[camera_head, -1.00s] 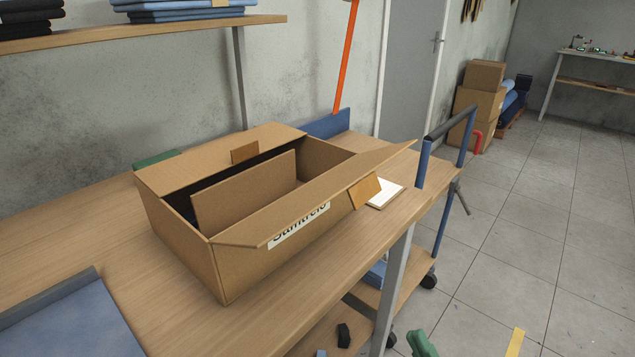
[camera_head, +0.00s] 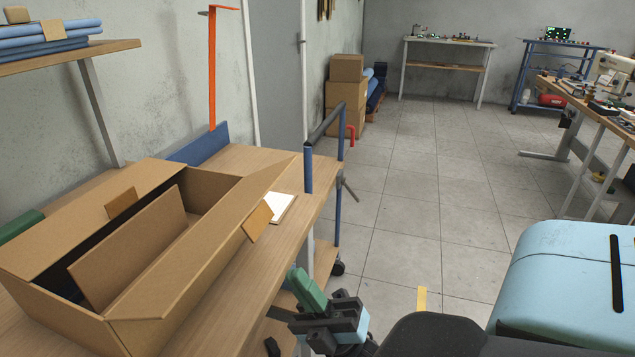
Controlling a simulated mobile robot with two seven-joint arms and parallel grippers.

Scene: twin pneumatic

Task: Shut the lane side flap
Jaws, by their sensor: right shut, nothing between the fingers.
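An open cardboard box (camera_head: 48,310) stands on the wooden bench at the left. Its lane side flap (camera_head: 205,240), the long flap facing the aisle, is open and slants up and outward, with a tan tab (camera_head: 257,221) at its outer side. The opposite wall side flap (camera_head: 75,225) lies nearly flat and carries another tan tab (camera_head: 121,202). A cardboard panel (camera_head: 130,250) shows inside the opening. My right gripper (camera_head: 306,290), with green fingers, is shut and empty. It is apart from the box, to the right of the bench edge. My left gripper is out of view.
A white pad (camera_head: 281,204) lies on the bench beyond the flap. A blue-framed trolley (camera_head: 338,190) stands at the bench end. A blue upright plate (camera_head: 198,146) is behind the box. The tiled aisle floor (camera_head: 430,200) is largely clear.

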